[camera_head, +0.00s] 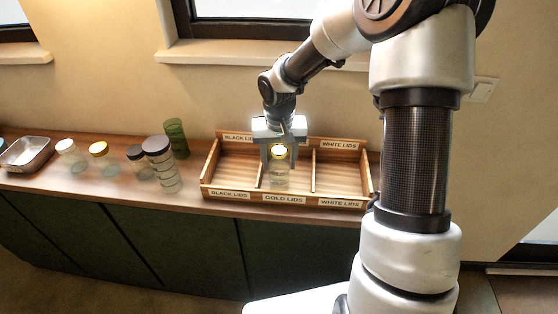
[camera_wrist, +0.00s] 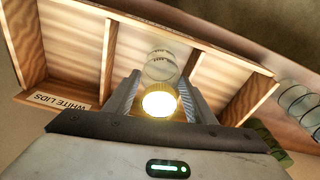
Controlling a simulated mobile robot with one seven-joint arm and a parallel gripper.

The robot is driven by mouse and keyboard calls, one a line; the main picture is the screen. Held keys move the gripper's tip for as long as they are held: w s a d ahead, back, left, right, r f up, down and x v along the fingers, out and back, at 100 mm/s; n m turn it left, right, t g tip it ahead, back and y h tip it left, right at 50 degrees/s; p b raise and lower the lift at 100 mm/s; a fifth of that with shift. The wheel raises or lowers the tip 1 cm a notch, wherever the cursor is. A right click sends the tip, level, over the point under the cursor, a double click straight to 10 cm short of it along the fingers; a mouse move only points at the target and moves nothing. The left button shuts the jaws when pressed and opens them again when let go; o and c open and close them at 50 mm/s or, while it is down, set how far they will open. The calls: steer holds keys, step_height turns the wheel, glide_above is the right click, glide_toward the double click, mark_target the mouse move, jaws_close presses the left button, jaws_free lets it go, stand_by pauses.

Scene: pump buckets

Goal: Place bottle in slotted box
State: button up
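A clear glass bottle with a gold lid (camera_head: 279,177) stands upright in the middle compartment of the wooden slotted box (camera_head: 230,194), behind the GOLD LIDS label. Its base looks to be on or very near the box floor. In the wrist view the bright gold lid (camera_wrist: 160,101) and the clear body beyond it show between the fingers. My gripper (camera_head: 279,160) is over the middle compartment, pointing down, with one finger on each side of the lid. Small gaps show between fingers and lid, so it looks open around the bottle.
Left of the box stand a green glass (camera_head: 176,138), a tall dark-lidded jar (camera_head: 162,170), smaller jars with dark, gold (camera_head: 99,149) and white lids, and a metal tray (camera_head: 27,154). The box's left and right compartments are empty. Low dividers flank my fingers.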

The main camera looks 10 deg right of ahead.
steer(key=shift+o, duration=1.4)
steer(key=shift+r, duration=0.6)
steer(key=r, duration=0.3)
steer(key=s+r, duration=0.1)
steer(key=r, duration=0.3)
steer(key=r+p, duration=0.1)
steer(key=r, duration=0.3)
steer(key=shift+s+a, duration=0.1)
steer(key=shift+s, duration=0.15)
